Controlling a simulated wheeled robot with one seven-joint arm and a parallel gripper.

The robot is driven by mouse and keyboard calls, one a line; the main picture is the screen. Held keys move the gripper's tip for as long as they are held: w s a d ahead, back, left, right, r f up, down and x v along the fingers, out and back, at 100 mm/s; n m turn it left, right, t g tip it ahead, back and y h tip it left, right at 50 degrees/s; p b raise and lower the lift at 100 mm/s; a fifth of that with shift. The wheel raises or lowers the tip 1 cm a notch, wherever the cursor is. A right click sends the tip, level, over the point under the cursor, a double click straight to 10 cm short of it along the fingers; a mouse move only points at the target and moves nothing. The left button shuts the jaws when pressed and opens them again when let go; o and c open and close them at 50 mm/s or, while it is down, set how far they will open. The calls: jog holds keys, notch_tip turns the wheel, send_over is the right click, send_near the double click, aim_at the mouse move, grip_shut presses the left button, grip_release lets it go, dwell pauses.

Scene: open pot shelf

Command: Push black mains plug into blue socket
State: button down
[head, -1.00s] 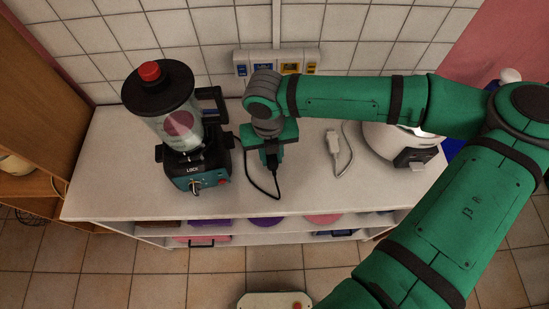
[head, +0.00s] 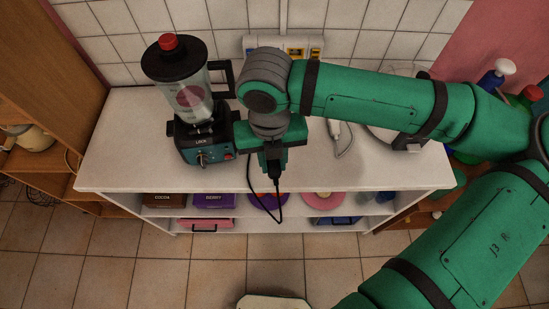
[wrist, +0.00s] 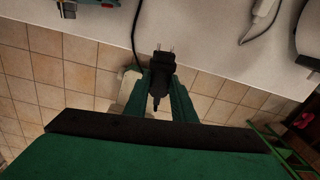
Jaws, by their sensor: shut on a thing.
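My gripper (wrist: 160,95) is shut on the black mains plug (wrist: 161,72), whose two pins point away from me toward the counter in the wrist view. In the head view the plug (head: 272,168) shows below my wrist, above the counter's front part, with its black cable looping down past the front edge. The socket strip (head: 251,42) is on the tiled wall at the back, apart from the plug.
A blender (head: 190,100) stands on the white counter (head: 120,150) left of my gripper. A white plug with its cable (head: 341,135) lies to the right, near a white appliance (head: 385,132) partly behind my arm. Shelves with boxes are below.

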jog(key=shift+d+r, duration=0.2)
jog(key=shift+r, duration=1)
jog(key=w+a, duration=0.2)
jog(key=w, duration=2.5)
jog(key=shift+w+a, duration=0.35)
jog(key=shift+a, duration=0.05)
dwell(0.4)
jog(key=shift+a+f+m, duration=0.1)
jog(key=shift+f+m, duration=0.2)
jog(key=shift+m, duration=0.5)
jog(key=shift+a, duration=0.2)
dwell(0.5)
